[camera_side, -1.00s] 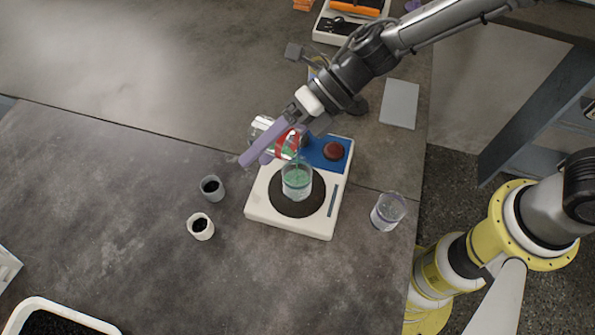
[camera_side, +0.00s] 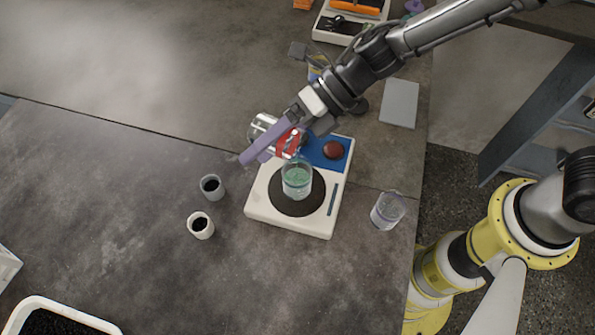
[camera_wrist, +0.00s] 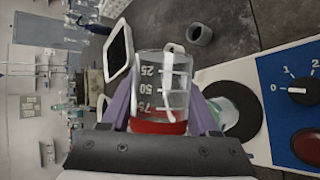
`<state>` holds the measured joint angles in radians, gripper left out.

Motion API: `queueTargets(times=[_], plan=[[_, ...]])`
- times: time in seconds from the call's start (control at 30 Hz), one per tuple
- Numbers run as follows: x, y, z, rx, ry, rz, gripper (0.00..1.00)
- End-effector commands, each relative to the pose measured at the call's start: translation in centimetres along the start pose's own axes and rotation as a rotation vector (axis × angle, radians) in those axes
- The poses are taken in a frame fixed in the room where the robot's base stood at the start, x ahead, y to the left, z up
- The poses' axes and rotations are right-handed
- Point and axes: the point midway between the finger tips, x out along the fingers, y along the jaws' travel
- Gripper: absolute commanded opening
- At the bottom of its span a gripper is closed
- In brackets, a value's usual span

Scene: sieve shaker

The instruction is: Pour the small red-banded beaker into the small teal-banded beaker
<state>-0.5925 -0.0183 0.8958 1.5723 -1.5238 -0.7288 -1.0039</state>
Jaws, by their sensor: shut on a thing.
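The red-banded beaker (camera_side: 288,141) is clear glass with a red band. I see no stream between the beakers.
The white and blue device (camera_side: 263,205) carries the dark plate and a red knob (camera_side: 333,150). Another clear beaker (camera_side: 388,211) stands to its right. A grey cup (camera_side: 212,187) and a white cup (camera_side: 201,226) with dark contents stand left.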

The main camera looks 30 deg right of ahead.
Motion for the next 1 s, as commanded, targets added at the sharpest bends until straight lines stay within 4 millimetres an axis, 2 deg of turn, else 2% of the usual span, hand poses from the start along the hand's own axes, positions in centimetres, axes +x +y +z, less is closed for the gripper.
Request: queueTargets(times=[0.37, 0.53, 0.73, 1.0], plan=[[-0.06, 0.06, 0.01, -0.016, -0.014, 0.008, 0.03], [0.43, -0.47, 0.09, 0.083, 0.075, -0.049, 0.03], [0.03, 0.16, 0.3, 0.202, 0.18, -0.113, 0.03], [0.11, 0.0, 0.14, 0.236, 0.207, -0.129, 0.03]])
